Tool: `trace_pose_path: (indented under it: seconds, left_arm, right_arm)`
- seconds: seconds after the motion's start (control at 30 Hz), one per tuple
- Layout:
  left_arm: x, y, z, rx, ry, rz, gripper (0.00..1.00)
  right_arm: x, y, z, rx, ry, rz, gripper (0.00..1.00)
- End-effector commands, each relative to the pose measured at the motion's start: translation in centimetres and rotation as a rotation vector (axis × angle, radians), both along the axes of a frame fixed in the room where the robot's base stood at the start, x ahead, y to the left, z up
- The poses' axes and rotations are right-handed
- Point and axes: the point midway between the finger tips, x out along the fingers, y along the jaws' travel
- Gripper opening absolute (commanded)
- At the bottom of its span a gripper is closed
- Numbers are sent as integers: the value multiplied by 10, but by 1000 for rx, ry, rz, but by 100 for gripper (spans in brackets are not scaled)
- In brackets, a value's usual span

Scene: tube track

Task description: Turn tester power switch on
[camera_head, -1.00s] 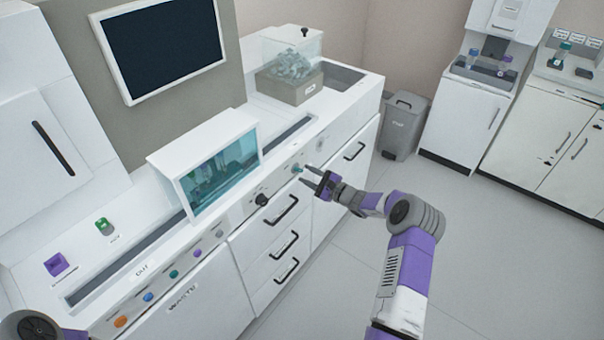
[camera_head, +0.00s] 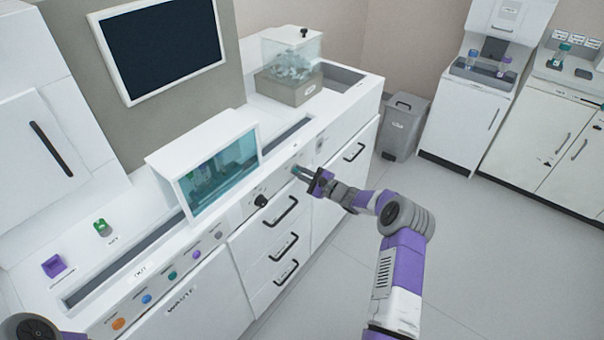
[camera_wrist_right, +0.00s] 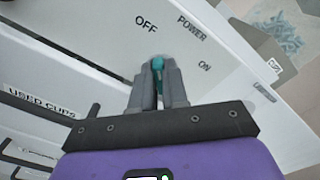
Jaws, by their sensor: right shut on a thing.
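The tester's power switch is a small teal knob (camera_wrist_right: 158,64) on the white front panel (camera_wrist_right: 120,50), between the printed words OFF and ON under POWER. My right gripper (camera_wrist_right: 158,85) is shut on the knob, a finger on either side. The knob points up, between the two labels; the fingers hide part of it. In the head view my right gripper (camera_head: 303,175) reaches the panel right of the black knob. My left gripper is out of view; only a bit of the left arm shows at the lower left corner.
A black knob (camera_head: 261,201) and several coloured buttons lie along the same front panel. Drawers with black handles (camera_head: 280,211) are below it. A glass-fronted box (camera_head: 218,175) stands on the counter. A grey bin (camera_head: 402,125) stands beyond. The floor at right is free.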

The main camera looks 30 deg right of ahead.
Motion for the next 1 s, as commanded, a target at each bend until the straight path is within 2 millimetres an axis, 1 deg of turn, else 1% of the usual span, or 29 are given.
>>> trace_pose_path:
  seconds: [0.17, 0.37, 0.57, 1.0]
  left_arm:
    - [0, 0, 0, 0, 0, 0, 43]
    - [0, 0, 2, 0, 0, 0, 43]
    - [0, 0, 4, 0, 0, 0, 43]
    - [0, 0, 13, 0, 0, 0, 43]
  right_arm:
    - [0, 0, 0, 24, 10, 0, 0]
    - [0, -1, 0, 108, 45, -2, 0]
    - [0, -2, 1, 256, 108, -1, 0]
    - [1, -4, 2, 645, 268, -2, 0]
